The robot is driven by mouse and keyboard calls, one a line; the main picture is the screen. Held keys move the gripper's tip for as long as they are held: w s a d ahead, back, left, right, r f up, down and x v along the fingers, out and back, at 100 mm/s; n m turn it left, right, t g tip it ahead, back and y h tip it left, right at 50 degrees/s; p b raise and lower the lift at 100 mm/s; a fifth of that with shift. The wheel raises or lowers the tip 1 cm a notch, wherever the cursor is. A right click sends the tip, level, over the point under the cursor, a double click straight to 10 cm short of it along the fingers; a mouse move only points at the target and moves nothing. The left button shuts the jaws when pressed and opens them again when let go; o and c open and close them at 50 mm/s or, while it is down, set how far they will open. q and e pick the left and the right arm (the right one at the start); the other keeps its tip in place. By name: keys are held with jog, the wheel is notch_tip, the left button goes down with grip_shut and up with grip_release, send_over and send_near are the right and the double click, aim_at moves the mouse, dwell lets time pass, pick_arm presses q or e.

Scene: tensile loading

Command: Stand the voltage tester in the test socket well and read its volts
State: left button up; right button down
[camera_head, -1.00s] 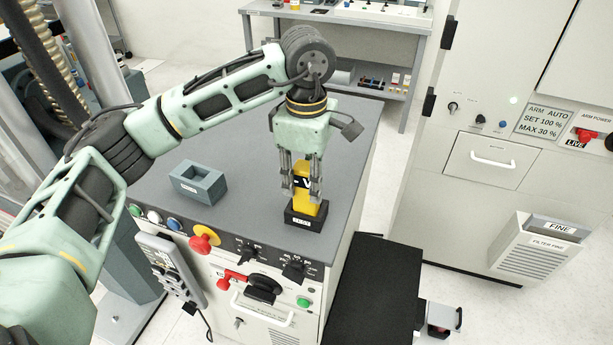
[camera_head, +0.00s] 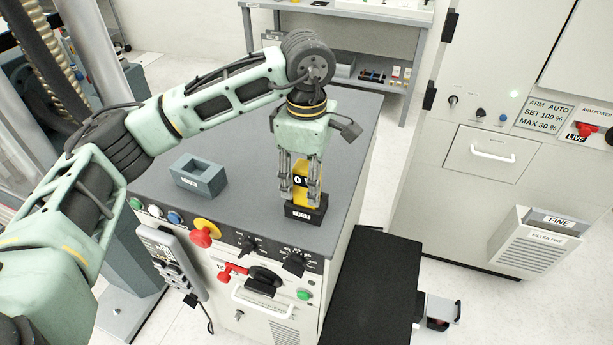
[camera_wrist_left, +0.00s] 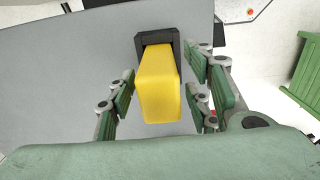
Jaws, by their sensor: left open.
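The yellow voltage tester (camera_head: 300,196) stands upright in the black test socket well (camera_head: 304,213) near the front right corner of the grey bench top. Its dark display (camera_head: 300,181) shows a white "0" and part of another character beside it, partly covered by a finger. In the left wrist view the tester (camera_wrist_left: 159,90) runs down into the black well (camera_wrist_left: 143,41). My left gripper (camera_head: 300,192) is open around the tester, with a gap between each finger and its sides in the wrist view. My right gripper is not in view.
A blue-grey hollow block (camera_head: 212,187) stands empty on the bench top (camera_head: 245,150) to the left. Knobs and a red button (camera_head: 201,236) line the bench's front edge. A black platform (camera_head: 375,290) and a tall cabinet (camera_head: 480,190) are to the right.

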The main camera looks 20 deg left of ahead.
pick_arm(q)
jog(key=shift+r, duration=0.35)
notch_tip(320, 180, up, 11)
jog(key=shift+f+b, duration=0.1)
jog(key=shift+b, duration=0.75)
jog(key=shift+r, duration=0.4)
